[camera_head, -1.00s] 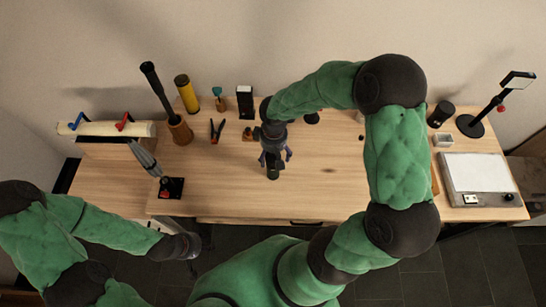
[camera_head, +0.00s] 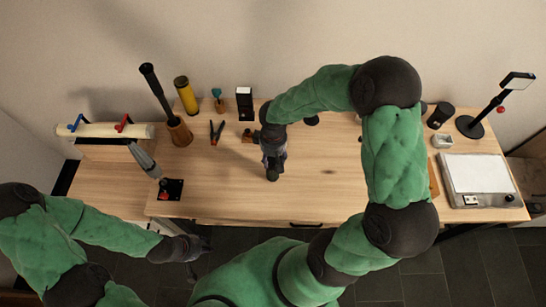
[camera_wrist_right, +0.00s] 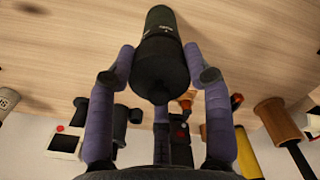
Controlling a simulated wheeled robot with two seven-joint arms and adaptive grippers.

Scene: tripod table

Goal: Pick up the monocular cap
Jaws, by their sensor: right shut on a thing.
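A dark upright cylinder, the monocular (camera_wrist_right: 160,22) with its cap (camera_wrist_right: 161,70), stands at the table's front middle. In the head view its dark body (camera_head: 272,175) shows just below my right gripper (camera_head: 272,162). In the right wrist view the purple-padded fingers of this gripper (camera_wrist_right: 160,55) press on both sides of the smooth black cap part. I cannot see a gap between cap and body. My left gripper (camera_head: 200,248) hangs off the table's front edge at lower left, away from everything; its fingers are too dark to read.
The wooden table (camera_head: 225,195) is clear around the monocular. Behind stand a yellow cylinder (camera_head: 186,95), pliers (camera_head: 217,132) and a black box (camera_head: 244,103). A joystick-like black base (camera_head: 171,190) is left; a white-topped panel (camera_head: 478,175) and lamp stand (camera_head: 470,125) are right.

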